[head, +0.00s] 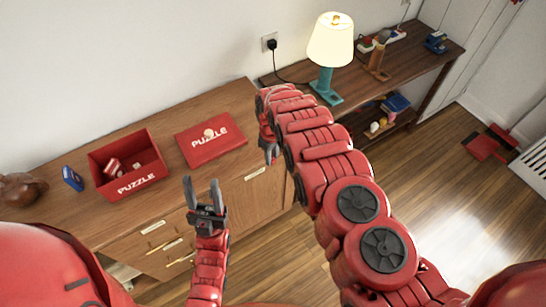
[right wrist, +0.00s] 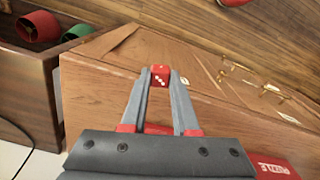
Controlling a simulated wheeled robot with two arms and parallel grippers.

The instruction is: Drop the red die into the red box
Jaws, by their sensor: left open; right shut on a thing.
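The open red box (head: 143,180), marked PUZZLE, stands on the left part of the wooden cabinet with a few red and white pieces in it. Its red lid (head: 195,150) lies flat to its right. My right gripper (right wrist: 160,84) is shut on the red die (right wrist: 160,76), whose white pips face the wrist camera. In the head view, my right gripper (head: 271,156) hangs by the cabinet's front right, away from the box; the die cannot be made out there. My left gripper (head: 203,188) is open and empty in front of the cabinet, to the right of the box.
A blue object (head: 72,179) and a brown rounded object (head: 22,189) stand left of the box. A lit lamp (head: 331,45) with a teal base stands on the lower shelf unit at the back right. The cabinet top around the lid is mostly clear.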

